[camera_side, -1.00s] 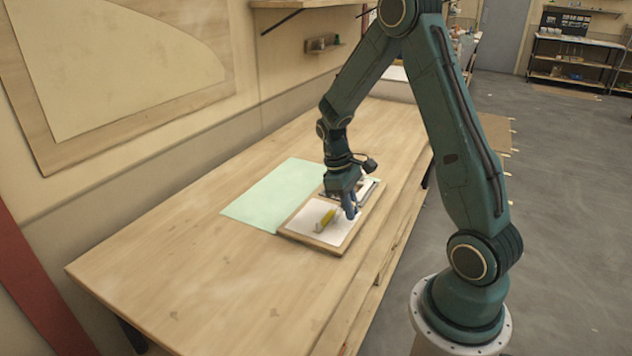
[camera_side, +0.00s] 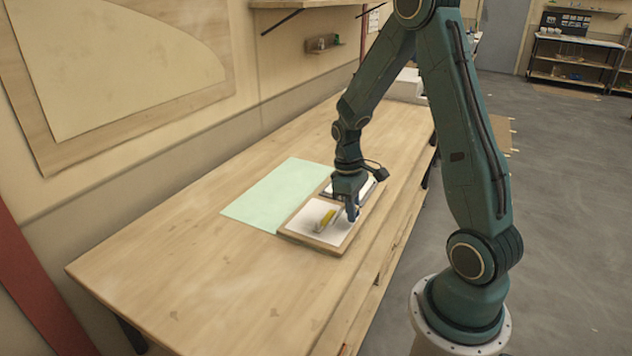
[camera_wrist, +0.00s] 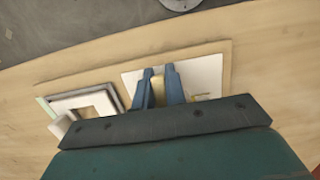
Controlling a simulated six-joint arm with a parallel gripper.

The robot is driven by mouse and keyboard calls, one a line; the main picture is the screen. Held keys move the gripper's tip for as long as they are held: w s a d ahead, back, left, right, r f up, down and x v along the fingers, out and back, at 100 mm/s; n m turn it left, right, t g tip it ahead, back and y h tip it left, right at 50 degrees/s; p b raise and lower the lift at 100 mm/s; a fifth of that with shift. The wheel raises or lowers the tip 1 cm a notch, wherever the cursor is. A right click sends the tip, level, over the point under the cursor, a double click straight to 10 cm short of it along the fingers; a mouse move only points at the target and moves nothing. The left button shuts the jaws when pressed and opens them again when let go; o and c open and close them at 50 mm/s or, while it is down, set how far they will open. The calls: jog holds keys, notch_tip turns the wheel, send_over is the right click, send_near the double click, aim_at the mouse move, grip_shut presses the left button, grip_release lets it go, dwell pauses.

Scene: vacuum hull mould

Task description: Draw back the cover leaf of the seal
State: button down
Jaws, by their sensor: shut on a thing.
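My gripper (camera_side: 352,214) is low over a wooden board at its right side. In the wrist view, the blue fingers of my gripper (camera_wrist: 160,90) are closed on a narrow pale-yellow piece (camera_wrist: 158,88). I cannot tell whether this piece is the cover leaf of the seal. A white sheet (camera_wrist: 207,72) lies on the board around the fingers, and it also shows in the side view (camera_side: 310,215). A small yellow piece (camera_side: 327,219) with a pale end lies on this sheet, left of my gripper. The fingers hide part of the sheet.
The wooden board (camera_side: 308,243) lies on the long wooden bench (camera_side: 180,265). A pale green sheet (camera_side: 275,192) lies left of it. A square frame with a white inner part (camera_wrist: 88,103) sits on the board's other half. The bench's near-left area is clear.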

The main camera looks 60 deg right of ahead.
aim_at(357, 206)
jog(key=shift+s+f+t, duration=0.1)
jog(key=shift+s+t, duration=0.05)
jog(key=shift+t, duration=0.25)
jog(key=shift+s+f+t, duration=0.25)
jog(key=shift+f+t, duration=0.05)
jog(key=shift+t, duration=0.3)
jog(key=c, duration=1.4)
grip_release()
jog(key=shift+o, duration=0.2)
jog(key=shift+s+r, duration=0.15)
jog(key=shift+r, duration=2.8)
jog(key=shift+r, duration=0.1)
notch_tip(357, 206, up, 14)
jog(key=shift+s+f, duration=0.2)
jog(key=shift+s, duration=0.2)
